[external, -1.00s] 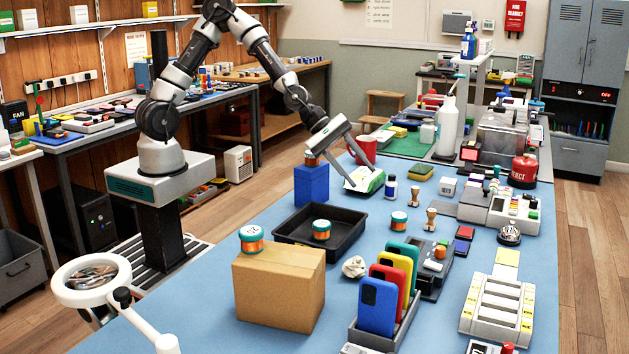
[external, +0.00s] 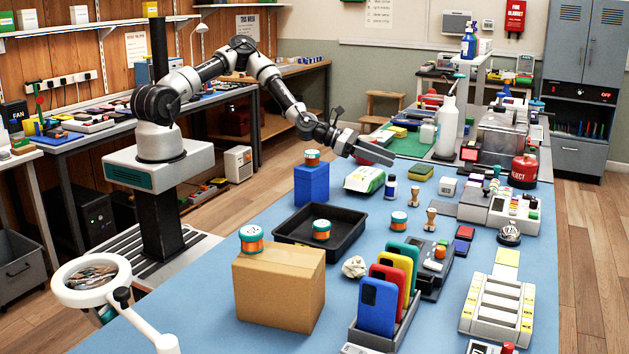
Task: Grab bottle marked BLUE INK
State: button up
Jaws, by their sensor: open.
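A small bottle (external: 390,187) with a dark blue body and a pale label stands upright on the blue table mat. Its label is too small to read, so I cannot tell if it says BLUE INK. My gripper (external: 377,153) is above and behind this bottle, apart from it, with its fingers pointing to the right. It is open, seen nearly edge-on, and nothing shows between the fingers.
A green and white packet (external: 364,180) lies left of the bottle. A white box (external: 447,186), a wooden stamp (external: 431,217) and an orange-banded tin (external: 399,221) stand nearby. A blue block (external: 311,184) and a black tray (external: 290,240) are further left.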

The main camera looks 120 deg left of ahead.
aim_at(392, 175)
notch_tip(392, 175, down, 6)
jog(key=shift+f+b, duration=0.1)
jog(key=shift+b, duration=0.3)
jog(key=shift+r+x, duration=0.2)
jog(key=shift+x, duration=1.2)
jog(key=shift+w, duration=0.1)
jog(key=shift+c, duration=0.5)
grip_shut()
